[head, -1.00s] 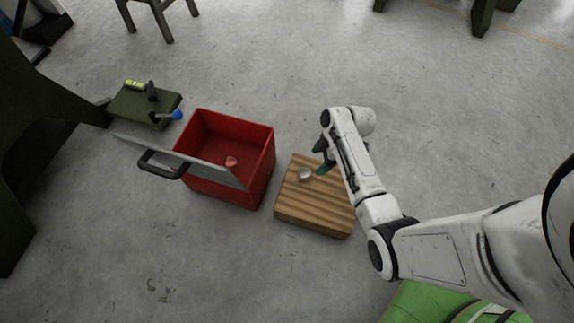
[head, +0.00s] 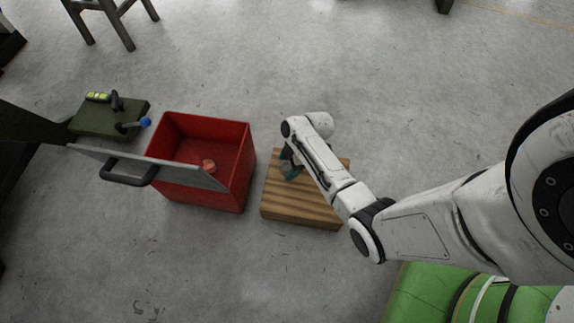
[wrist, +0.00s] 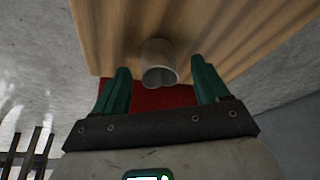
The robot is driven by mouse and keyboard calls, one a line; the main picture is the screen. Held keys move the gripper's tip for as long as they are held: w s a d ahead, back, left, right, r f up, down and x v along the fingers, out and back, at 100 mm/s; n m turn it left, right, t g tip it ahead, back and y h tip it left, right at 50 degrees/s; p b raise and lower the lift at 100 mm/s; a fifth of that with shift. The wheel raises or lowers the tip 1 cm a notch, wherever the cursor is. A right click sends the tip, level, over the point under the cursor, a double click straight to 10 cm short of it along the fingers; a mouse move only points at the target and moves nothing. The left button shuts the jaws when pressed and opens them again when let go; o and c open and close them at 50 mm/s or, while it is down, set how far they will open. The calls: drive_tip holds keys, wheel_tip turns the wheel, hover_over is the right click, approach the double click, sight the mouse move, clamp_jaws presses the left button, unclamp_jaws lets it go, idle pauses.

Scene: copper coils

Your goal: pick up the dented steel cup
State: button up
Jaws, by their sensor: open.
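The dented steel cup (wrist: 158,63) shows in the wrist view, on the wooden slatted board, with its open mouth facing my gripper. In the head view now my gripper and arm hide it. My gripper (wrist: 161,88) is open, with its green fingers to either side of the cup's near end in the picture. I cannot tell how far the fingertips reach along the cup, and no contact shows. In the head view my gripper (head: 291,168) is over the left part of the wooden board (head: 300,208).
An open red box (head: 203,194) with a grey lid (head: 150,168) stands left of the board, with a small reddish object (head: 209,166) inside. A dark green platform (head: 108,118) with tools stands farther left. Green padding (head: 430,295) lies at lower right. Floor in front is clear.

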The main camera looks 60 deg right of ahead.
drive_tip(key=shift+w+a+f, duration=0.15)
drive_tip(key=shift+f, duration=0.4)
drive_tip(key=shift+c, duration=0.2)
drive_tip(key=c, duration=1.1)
drive_tip(key=shift+r, duration=0.1)
